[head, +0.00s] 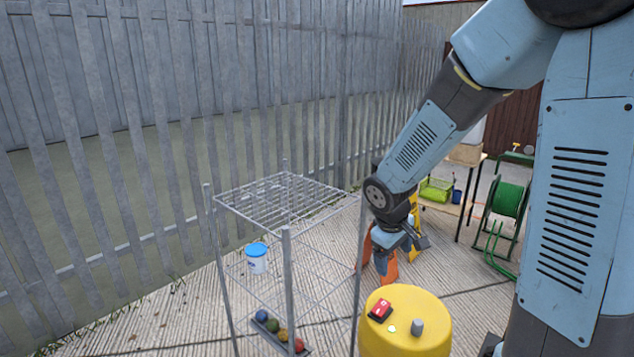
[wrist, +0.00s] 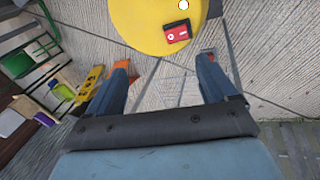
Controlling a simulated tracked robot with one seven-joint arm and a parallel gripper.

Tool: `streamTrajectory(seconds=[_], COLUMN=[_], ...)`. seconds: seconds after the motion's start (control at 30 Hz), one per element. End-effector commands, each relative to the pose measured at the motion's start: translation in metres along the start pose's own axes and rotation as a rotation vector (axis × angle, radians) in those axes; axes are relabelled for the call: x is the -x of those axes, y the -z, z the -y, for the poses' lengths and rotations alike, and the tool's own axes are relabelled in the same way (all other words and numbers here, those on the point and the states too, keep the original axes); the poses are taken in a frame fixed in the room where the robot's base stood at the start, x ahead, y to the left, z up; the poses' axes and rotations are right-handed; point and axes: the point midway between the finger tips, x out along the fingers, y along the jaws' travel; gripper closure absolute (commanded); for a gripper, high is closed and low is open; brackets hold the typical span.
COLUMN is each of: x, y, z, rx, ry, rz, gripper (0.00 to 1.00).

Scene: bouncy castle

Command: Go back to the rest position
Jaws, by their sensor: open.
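My gripper (head: 382,262) hangs at the end of my arm, pointing down, behind and above the yellow drum in the head view. In the wrist view my gripper (wrist: 164,72) shows two dark blue fingers spread apart with only ground between them. The yellow drum (head: 400,342) stands at the bottom of the head view and also shows at the top of the wrist view (wrist: 140,22). On its top are a red switch box (head: 380,310), seen too in the wrist view (wrist: 177,32), and a grey cylinder (head: 417,327).
A wire rack (head: 285,198) stands left of my arm, with several coloured balls (head: 272,325) low down. A green hose reel (head: 507,200) and a table are at right. A metal fence (head: 200,110) runs along the left.

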Motion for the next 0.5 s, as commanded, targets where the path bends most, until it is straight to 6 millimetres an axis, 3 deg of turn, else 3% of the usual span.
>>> streamTrajectory(seconds=[0.1, 0.5], x=[0.031, 0.118], y=[-0.015, -0.071], z=[-0.008, -0.011], rx=[-0.078, -0.334], ry=[-0.026, -0.045], rz=[-0.017, -0.098], gripper=[0.15, 0.15])
